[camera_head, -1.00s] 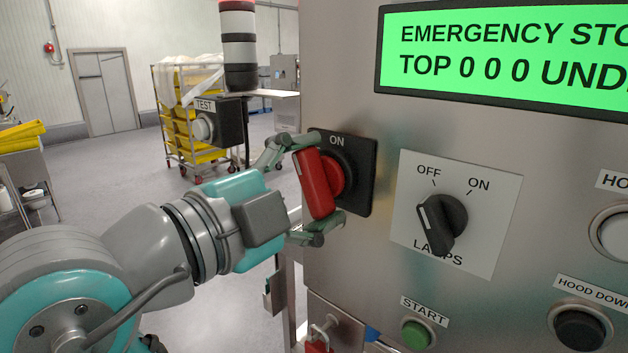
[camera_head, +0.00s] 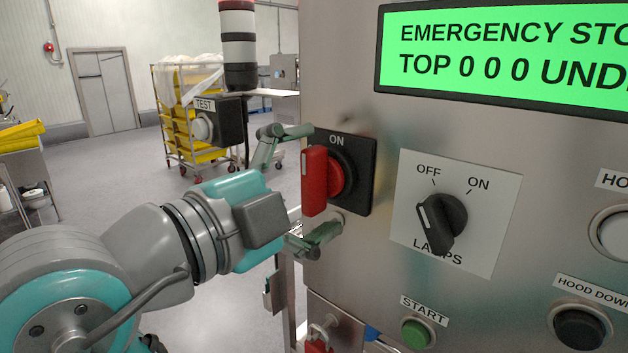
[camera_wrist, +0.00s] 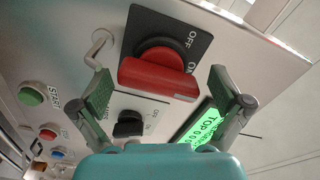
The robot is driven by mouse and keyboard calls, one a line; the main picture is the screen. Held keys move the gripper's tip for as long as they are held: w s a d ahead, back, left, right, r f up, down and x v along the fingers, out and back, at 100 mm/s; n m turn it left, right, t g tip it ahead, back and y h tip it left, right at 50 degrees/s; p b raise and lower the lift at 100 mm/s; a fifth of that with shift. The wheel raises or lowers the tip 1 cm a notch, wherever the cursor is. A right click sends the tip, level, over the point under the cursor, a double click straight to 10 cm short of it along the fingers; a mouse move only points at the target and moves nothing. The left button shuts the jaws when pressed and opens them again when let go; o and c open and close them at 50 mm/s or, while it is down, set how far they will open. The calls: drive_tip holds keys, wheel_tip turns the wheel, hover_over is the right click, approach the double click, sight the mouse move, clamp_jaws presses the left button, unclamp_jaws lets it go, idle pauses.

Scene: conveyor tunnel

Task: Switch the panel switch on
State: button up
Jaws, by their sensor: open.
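The panel switch is a red rotary handle (camera_head: 315,182) on a black plate marked ON at the top, mounted on the steel panel. The handle stands upright in the head view, its upper end toward the ON mark. In the wrist view the red handle (camera_wrist: 158,78) lies nearly level, its right end by the ON label; OFF is printed above that label. My gripper (camera_head: 302,184) is open, one finger above the handle and one below, both apart from it. In the wrist view my gripper (camera_wrist: 160,84) has its fingers spread on either side of the handle.
To the right is a black LAMPS knob (camera_head: 442,222), with a green START button (camera_head: 416,334) below. A green display (camera_head: 510,55) sits above. A black TEST box (camera_head: 217,124) stands left of the panel. A bent metal hook (camera_wrist: 98,46) is near the left finger in the wrist view.

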drive_tip(key=shift+s+a, duration=0.1)
drive_tip(key=v, duration=1.1)
drive_tip(key=shift+s+a, duration=0.25)
